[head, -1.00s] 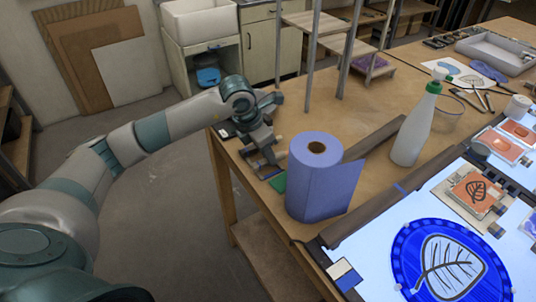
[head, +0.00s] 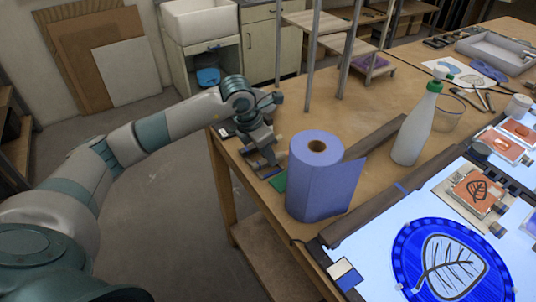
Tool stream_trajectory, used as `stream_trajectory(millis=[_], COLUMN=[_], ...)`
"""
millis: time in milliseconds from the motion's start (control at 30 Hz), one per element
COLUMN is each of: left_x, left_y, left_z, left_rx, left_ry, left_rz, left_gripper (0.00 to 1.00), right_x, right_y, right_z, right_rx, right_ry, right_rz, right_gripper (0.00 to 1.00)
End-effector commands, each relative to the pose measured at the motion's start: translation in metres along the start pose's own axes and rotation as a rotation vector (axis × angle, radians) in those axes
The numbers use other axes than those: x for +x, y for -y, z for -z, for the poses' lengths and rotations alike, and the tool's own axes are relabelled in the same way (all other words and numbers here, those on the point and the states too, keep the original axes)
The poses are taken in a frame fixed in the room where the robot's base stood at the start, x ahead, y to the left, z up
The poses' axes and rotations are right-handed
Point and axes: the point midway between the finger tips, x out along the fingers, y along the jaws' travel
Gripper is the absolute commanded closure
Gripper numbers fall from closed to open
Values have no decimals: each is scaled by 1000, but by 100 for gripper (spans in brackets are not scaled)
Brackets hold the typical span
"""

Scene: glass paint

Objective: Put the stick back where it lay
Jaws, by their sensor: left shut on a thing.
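My left gripper (head: 266,158) is low over the far left corner of the wooden table, just left of the blue paper roll. It points down and is shut. The stick between its fingers is too small and too covered by the fingers to make out clearly. Small dark and green flat items (head: 277,180) lie right below and beside the fingertips. I cannot tell whether the stick touches the table. My right gripper is not in view.
The blue paper roll (head: 318,185) stands close to the gripper on its right. A white spray bottle (head: 415,130) stands further right. A lit panel with a blue leaf disc (head: 408,250) fills the lower right. Shelf posts (head: 312,60) rise behind.

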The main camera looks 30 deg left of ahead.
Motion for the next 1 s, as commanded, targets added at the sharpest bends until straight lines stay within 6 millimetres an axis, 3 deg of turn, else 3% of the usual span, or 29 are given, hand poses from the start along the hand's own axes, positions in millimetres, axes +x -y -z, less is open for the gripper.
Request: stream_trajectory(millis=[367, 400, 500, 1000], left_x=[2, 2, 2, -6], left_y=[0, 0, 0, 0], left_z=[1, 1, 1, 0], left_rx=[0, 0, 0, 1], left_ry=[0, 0, 0, 2], left_rz=[0, 0, 0, -1], left_gripper=[100, 81, 62, 62], right_x=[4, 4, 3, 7], right_y=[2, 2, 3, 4], right_z=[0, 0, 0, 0], right_rx=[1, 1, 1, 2], right_ry=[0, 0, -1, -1], right_rz=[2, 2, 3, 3], right_gripper=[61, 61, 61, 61])
